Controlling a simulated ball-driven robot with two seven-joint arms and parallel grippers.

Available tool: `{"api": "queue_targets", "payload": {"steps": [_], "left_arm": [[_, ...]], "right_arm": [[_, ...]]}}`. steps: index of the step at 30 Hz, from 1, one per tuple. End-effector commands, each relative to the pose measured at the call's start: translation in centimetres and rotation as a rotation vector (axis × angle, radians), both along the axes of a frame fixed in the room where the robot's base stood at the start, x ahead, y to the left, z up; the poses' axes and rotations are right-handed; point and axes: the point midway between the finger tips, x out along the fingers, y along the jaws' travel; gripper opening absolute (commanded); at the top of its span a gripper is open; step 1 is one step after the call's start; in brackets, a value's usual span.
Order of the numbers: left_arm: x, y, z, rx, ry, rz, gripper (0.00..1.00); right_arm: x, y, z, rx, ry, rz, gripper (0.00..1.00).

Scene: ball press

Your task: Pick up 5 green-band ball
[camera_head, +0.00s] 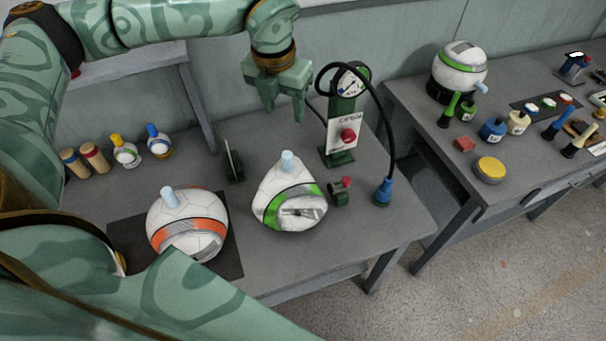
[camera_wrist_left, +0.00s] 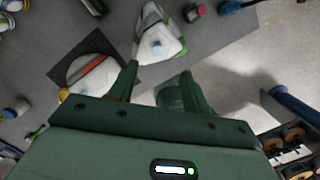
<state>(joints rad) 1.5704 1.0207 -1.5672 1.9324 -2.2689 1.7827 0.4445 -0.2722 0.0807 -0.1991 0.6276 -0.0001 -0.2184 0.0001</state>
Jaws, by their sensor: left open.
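A white ball with a green band (camera_head: 286,211) and a pale blue peg on top sits on the near table, its upper part tapering to a point. It also shows in the left wrist view (camera_wrist_left: 158,36), beyond the fingertips. My left gripper (camera_head: 284,112) is open and empty, above and behind this ball in the head view, apart from it. Its two fingers also show in the left wrist view (camera_wrist_left: 158,74). Another white ball with a green band (camera_head: 460,68) stands on the right table. I cannot read a number on either ball. My right gripper is not in view.
An orange-band ball (camera_head: 188,222) sits on a dark mat (camera_head: 234,262) left of the green-band ball. A gauge stand (camera_head: 341,120) with a black hose and a small red-topped block (camera_head: 341,191) stand to the right. Small bottles (camera_head: 124,151) line the back left.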

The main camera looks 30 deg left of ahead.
Motion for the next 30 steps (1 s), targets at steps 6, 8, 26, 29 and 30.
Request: {"api": "queue_targets", "payload": {"steps": [6, 8, 26, 29, 30], "left_arm": [[0.0, 0.1, -4.2, 0.002, 0.003, 0.0, 0.48], [0.4, 0.1, -5.8, 0.001, 0.006, 0.0, 0.48], [1.9, 0.1, -14.8, 0.001, 0.007, -0.001, 0.48], [2.0, 0.1, -15.9, 0.001, 0.007, -0.001, 0.48], [2.1, 0.1, -16.1, 0.001, 0.006, -0.001, 0.48]], "right_arm": [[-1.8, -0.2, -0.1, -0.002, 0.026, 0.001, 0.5], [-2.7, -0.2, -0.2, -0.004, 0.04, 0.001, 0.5], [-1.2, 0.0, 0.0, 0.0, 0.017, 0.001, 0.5], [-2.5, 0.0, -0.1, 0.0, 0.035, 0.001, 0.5], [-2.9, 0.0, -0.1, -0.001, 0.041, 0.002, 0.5]]}}
